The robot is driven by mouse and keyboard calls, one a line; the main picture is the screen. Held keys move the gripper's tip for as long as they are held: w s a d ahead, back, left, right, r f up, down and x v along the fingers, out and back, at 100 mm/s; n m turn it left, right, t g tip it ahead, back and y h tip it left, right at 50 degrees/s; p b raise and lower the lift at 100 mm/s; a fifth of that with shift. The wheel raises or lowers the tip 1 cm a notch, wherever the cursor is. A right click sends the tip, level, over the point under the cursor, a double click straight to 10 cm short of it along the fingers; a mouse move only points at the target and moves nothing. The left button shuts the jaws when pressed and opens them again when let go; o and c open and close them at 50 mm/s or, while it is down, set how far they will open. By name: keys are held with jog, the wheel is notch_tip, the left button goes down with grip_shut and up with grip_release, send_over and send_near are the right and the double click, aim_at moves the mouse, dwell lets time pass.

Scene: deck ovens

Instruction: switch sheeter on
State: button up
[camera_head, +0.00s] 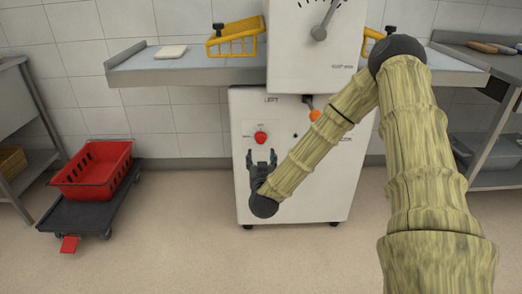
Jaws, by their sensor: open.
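The sheeter is a white machine with an upper head (305,65) bearing a dial and grey pointer, and a lower cabinet (330,195). On the cabinet front are a red round button (260,138) with small lettering around it, a small dark round part (295,135) and an orange-tipped lever (314,114). My gripper (261,154) is open and empty, fingers pointing up, in front of the cabinet. In the picture its fingertips lie just below the red button. I cannot tell how far it is from the panel. My forearm hides part of the cabinet's right side.
Grey side tables (185,72) extend from the sheeter, with yellow guards (235,38) and a pale slab (171,51) on the left one. A red basket (95,170) sits on a dark trolley at left. Shelving stands at both edges. The floor in front is clear.

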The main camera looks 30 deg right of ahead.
aim_at(261, 141)
jog(key=b+x, duration=0.3)
jog(key=x, duration=0.8)
jog(key=shift+s+d+r, duration=0.1)
jog(key=shift+d+r, duration=0.05)
jog(key=shift+d, duration=0.05)
jog(key=c, duration=1.1)
